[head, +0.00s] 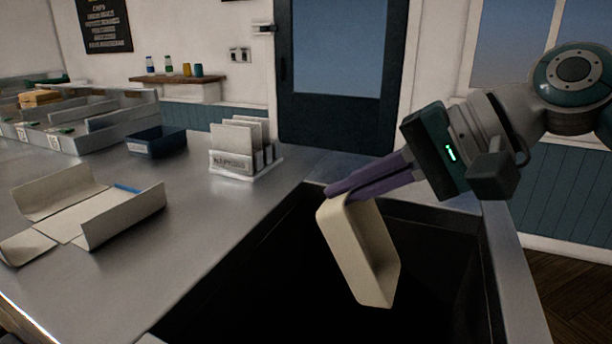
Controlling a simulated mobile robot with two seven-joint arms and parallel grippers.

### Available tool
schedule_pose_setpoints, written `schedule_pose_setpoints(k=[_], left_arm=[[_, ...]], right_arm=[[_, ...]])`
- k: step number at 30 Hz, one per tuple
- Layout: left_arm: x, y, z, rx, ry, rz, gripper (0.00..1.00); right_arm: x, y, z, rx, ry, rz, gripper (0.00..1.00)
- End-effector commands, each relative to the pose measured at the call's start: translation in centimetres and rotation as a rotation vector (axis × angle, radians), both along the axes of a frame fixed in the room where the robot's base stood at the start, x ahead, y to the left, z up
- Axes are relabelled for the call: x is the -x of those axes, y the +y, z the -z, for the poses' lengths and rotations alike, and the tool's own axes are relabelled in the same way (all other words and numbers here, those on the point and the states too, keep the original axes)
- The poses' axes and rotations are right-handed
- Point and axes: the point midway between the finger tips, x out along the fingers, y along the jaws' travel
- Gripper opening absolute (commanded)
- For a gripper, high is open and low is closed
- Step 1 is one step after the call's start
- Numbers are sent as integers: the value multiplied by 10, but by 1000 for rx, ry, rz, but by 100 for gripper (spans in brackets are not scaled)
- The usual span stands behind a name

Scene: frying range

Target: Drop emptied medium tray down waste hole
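The medium tray (365,262) is cream-coloured and hangs tilted, its long side sloping down to the right. My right gripper (335,192) has purple fingers that are shut on the tray's upper end. The tray is over the dark waste hole (250,290), a large opening in the steel counter. The inside of the tray shows only in part, and no food shows in it. The bottom of the hole is too dark to see. My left gripper is not in view.
An unfolded cream carton (85,213) lies on the steel counter (200,225) at left. A holder with upright cards (240,150) stands behind the hole, beside a dark blue tray (157,141). Metal bins (95,120) stand at the back left. A dark door (335,80) is behind.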

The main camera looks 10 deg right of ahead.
Motion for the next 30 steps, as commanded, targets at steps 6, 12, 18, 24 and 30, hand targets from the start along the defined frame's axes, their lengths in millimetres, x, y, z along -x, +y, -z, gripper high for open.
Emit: schedule_pose_setpoints(k=[6,12,18,24,30], left_arm=[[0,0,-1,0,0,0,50],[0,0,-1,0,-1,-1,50],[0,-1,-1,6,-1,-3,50],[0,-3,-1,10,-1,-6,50],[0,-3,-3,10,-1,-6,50]], right_arm=[[0,0,0,-1,-1,0,7],[0,0,-1,-1,-1,0,29],[0,0,-1,-1,-1,0,37],[1,-2,-2,0,-2,0,37],[15,-24,-19,3,-1,2,37]])
